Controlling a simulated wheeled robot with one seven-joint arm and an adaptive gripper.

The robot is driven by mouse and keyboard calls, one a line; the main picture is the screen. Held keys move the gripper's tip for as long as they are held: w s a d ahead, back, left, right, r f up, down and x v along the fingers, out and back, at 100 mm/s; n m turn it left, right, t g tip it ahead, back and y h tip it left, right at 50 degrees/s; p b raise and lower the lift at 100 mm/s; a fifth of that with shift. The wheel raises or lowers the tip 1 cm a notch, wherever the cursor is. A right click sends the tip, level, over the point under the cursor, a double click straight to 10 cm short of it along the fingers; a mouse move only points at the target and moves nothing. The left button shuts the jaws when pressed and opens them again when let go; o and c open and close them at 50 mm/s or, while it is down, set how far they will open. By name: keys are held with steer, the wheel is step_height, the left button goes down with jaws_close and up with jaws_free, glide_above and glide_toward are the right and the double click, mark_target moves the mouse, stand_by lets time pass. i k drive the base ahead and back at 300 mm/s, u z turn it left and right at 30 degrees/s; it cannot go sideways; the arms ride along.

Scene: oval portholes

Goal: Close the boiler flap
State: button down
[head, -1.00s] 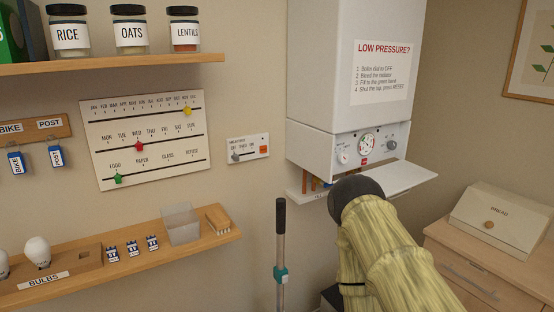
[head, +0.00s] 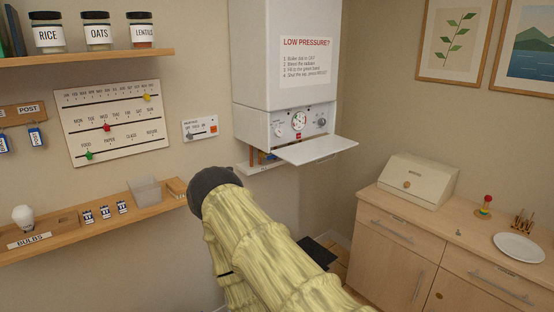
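The white boiler (head: 285,60) hangs on the wall near the corner. Its flap (head: 316,149) is folded down and sticks out level below the control panel (head: 298,122), so the dials and gauge show. My arm (head: 255,240), in a yellowish sleeve, reaches up from the bottom of the picture and ends in a dark rounded part left of and below the flap, apart from it in the picture. My gripper's fingers do not show; the arm hides them or they are out of view.
A shelf (head: 100,228) with bulbs, small blue-labelled items and a clear bin runs along the left wall. A wooden cabinet (head: 400,235) stands at the right with a bread box (head: 418,182) and a white plate (head: 519,247). The space in front of the flap looks clear.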

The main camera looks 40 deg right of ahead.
mark_target(305, 151)
steer(key=u, duration=0.2)
steer(key=k, duration=0.35)
steer(key=z, duration=1.1)
steer(key=i, duration=1.1)
steer(key=z, duration=0.5)
